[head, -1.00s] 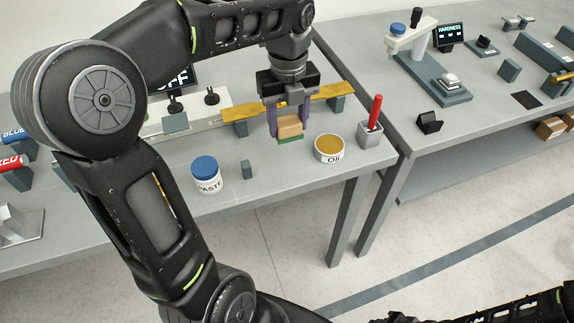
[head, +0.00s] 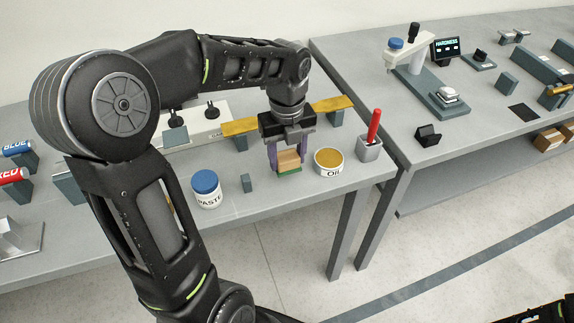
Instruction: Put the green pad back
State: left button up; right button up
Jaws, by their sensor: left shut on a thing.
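The green pad (head: 289,171) is a thin green layer under a tan block (head: 289,158), on or just above the grey bench near its front edge. My left gripper (head: 288,160) points down with its purple fingers on either side of the tan block and is shut on it. Whether the pad touches the bench top is hard to tell. My right gripper is not seen clearly; only a dark part of my arm shows at the bottom right corner.
An oil tin (head: 329,162) stands close on the right, then a grey cup (head: 369,149) with a red-handled tool. A yellow bar (head: 334,105) lies behind on grey supports.

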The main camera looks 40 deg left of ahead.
aim_at(287, 167)
pick_arm(q)
jog(key=shift+f, duration=1.8)
jog(key=shift+f, duration=0.2)
jog(key=o, duration=1.3)
jog(key=shift+r, duration=0.15)
notch_tip(287, 167, up, 12)
jog(key=shift+r, duration=0.1)
jog(key=shift+s, duration=0.1)
